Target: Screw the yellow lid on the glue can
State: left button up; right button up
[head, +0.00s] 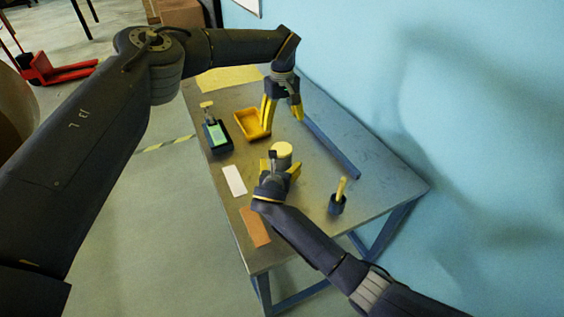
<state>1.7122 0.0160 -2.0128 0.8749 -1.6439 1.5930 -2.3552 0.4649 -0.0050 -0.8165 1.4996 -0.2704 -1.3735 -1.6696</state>
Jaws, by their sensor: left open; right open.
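A can (284,162) stands upright near the middle of the table, partly hidden behind my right gripper. A pale yellow round top (283,148) shows on it; I cannot tell whether this is the yellow lid or the can's contents. No other lid shows clearly. My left gripper (282,122) is open and points down, beyond the can, with its left finger in front of the orange tray's right end. My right gripper (283,162) is open, at the near side of the can, with its fingers pointing toward it. I cannot tell whether they touch it.
The orange tray (246,125) and a dark device with a green screen (217,134) stand at the left. A white card (234,180) and a brown card (255,227) lie nearer. A dark cup (336,205) holds a yellow-handled tool (341,187). A long bar (332,150) lies along the wall side.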

jog(key=v, duration=0.7)
jog(key=shift+s, duration=0.1)
dwell(0.4)
